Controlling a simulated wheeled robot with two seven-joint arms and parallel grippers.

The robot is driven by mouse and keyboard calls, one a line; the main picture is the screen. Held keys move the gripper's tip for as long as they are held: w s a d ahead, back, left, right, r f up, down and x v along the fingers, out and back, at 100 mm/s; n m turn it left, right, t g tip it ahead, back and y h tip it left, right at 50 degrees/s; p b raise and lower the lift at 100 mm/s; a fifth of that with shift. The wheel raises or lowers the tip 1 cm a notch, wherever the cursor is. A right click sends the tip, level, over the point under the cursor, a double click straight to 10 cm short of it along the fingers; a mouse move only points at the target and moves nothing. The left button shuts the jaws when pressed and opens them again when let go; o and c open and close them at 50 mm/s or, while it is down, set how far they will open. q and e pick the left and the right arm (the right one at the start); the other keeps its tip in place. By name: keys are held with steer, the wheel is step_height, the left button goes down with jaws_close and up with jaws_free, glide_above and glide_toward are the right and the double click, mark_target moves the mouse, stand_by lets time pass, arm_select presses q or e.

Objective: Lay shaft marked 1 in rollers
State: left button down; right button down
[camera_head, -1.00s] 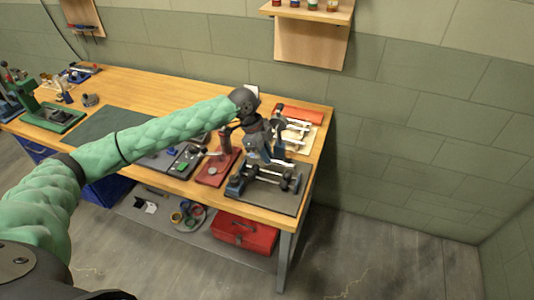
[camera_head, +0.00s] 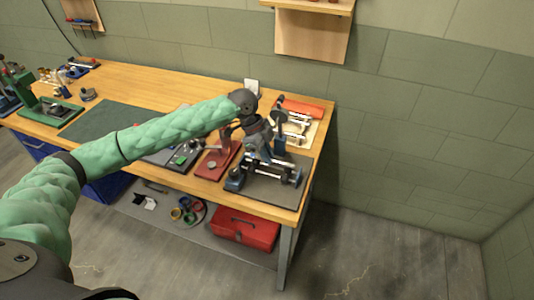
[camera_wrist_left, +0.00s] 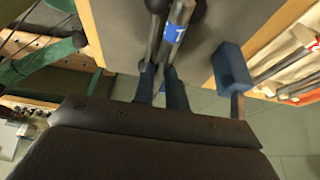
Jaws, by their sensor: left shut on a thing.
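My left gripper (camera_head: 268,157) is over the roller stand near the right end of the bench. In the left wrist view its fingers (camera_wrist_left: 162,92) are shut on a metal shaft (camera_wrist_left: 157,42) with a blue band (camera_wrist_left: 175,33); the white mark on the band is too small to read surely. The roller stand (camera_head: 262,178) has dark rollers, rails and a blue end block (camera_head: 235,178), on a grey mat (camera_head: 285,192). The shaft is just above or at the rollers; I cannot tell whether it touches them. My right gripper is not in view.
Behind the stand, a pale rack (camera_head: 302,132) holds other shafts, with a red piece (camera_head: 303,108) at the back. A blue upright (camera_wrist_left: 230,68) stands near my fingers. A red base (camera_head: 215,165) is left of the stand. A red toolbox (camera_head: 245,228) sits on the lower shelf.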

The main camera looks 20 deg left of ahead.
arm_select(q)
steer(key=shift+f, duration=1.15)
steer(key=shift+f+b, duration=0.3)
steer(key=shift+f, duration=0.05)
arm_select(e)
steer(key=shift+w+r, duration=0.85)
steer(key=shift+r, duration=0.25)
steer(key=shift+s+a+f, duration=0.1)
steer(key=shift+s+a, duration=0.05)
arm_select(q)
steer(key=c, duration=1.3)
jaws_free()
steer(key=shift+c, duration=0.2)
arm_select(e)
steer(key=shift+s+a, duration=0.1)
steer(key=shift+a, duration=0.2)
